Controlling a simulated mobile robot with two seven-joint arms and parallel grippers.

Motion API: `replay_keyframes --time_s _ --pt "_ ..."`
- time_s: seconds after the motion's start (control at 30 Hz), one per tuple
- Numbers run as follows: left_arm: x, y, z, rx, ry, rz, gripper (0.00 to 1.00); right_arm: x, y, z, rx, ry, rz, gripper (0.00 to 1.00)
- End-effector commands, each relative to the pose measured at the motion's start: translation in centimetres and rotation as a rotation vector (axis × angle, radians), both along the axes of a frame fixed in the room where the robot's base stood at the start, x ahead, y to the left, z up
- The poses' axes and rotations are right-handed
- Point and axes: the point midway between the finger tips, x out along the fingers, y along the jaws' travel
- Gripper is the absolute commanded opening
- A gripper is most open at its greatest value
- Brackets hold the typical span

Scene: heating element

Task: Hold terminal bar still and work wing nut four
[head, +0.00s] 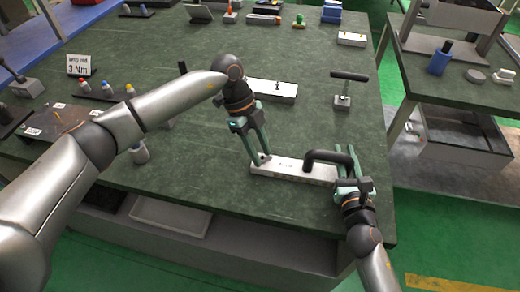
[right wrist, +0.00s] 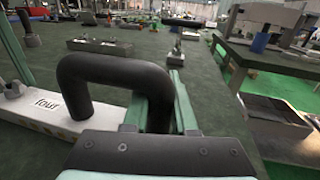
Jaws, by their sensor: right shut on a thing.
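The white terminal bar (head: 290,168) lies on the green table near its front edge. A black arched handle (head: 325,156) rises at its right end. In the right wrist view the bar (right wrist: 75,128) carries a label reading "four", with a small grey wing nut (right wrist: 14,90) left of it. My right gripper (head: 345,172) is shut on the handle, whose arch (right wrist: 110,68) fills the middle of the right wrist view. My left gripper (head: 262,158) points down with its fingertips at the wing nut on the bar's left end. The fingertips largely hide the nut, and their grip is unclear.
Behind the bar stand another pale block (head: 285,93) and a T-handled tool (head: 343,98). A sign (head: 79,65) reading 3 Nm and several coloured-top bottles are at the left. A second table (head: 470,88) stands right across a gap. The table right of the tool is clear.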

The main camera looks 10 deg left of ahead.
Motion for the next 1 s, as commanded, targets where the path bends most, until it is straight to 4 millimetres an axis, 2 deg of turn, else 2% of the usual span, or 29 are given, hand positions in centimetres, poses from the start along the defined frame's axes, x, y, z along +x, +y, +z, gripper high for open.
replay_keyframes --time_s 0.03,0.33,0.77,1.0 --pt "0.02 0.02 0.02 0.0 0.0 0.0 0.33 -0.01 0.0 -0.03 0.0 0.001 0.0 0.0" --pt "0.02 0.03 0.04 0.0 0.0 0.0 0.0 -0.01 0.0 -0.03 0.0 0.001 0.0 0.0" --pt "0.05 0.03 0.07 0.001 -0.001 -0.004 0.0 -0.01 -0.01 -0.04 0.0 0.001 0.0 0.0" --pt "0.14 0.02 0.1 0.003 -0.001 -0.071 0.0 -0.01 -0.02 -0.04 0.0 0.001 -0.001 0.0"
